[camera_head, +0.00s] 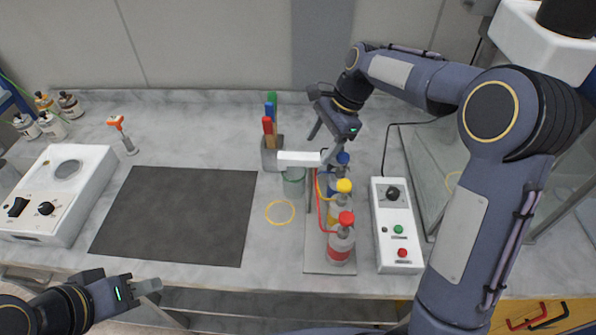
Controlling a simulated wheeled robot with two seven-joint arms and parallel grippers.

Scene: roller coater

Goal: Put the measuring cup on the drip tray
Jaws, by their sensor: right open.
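A small clear vessel with a green rim (293,179) stands just below a white block, partly hidden; it may be the measuring cup, but I cannot be sure. A yellow ring (280,211) lies or stands in front of it; I cannot tell whether it is a cup's rim. A grey base plate (328,263) lies under the bottles; I cannot clearly pick out the drip tray. My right gripper (326,143) is open above the back of the bottle row, near the white block. My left gripper (148,286) is at the front left, low by the counter edge, clear of objects.
Bottles with red, yellow and blue caps (341,243) stand on the plate. A control box (397,225) is to their right, a holder with coloured handles (272,155) behind. A dark mat (175,214) and white device (60,190) lie left. A glass-walled enclosure is right.

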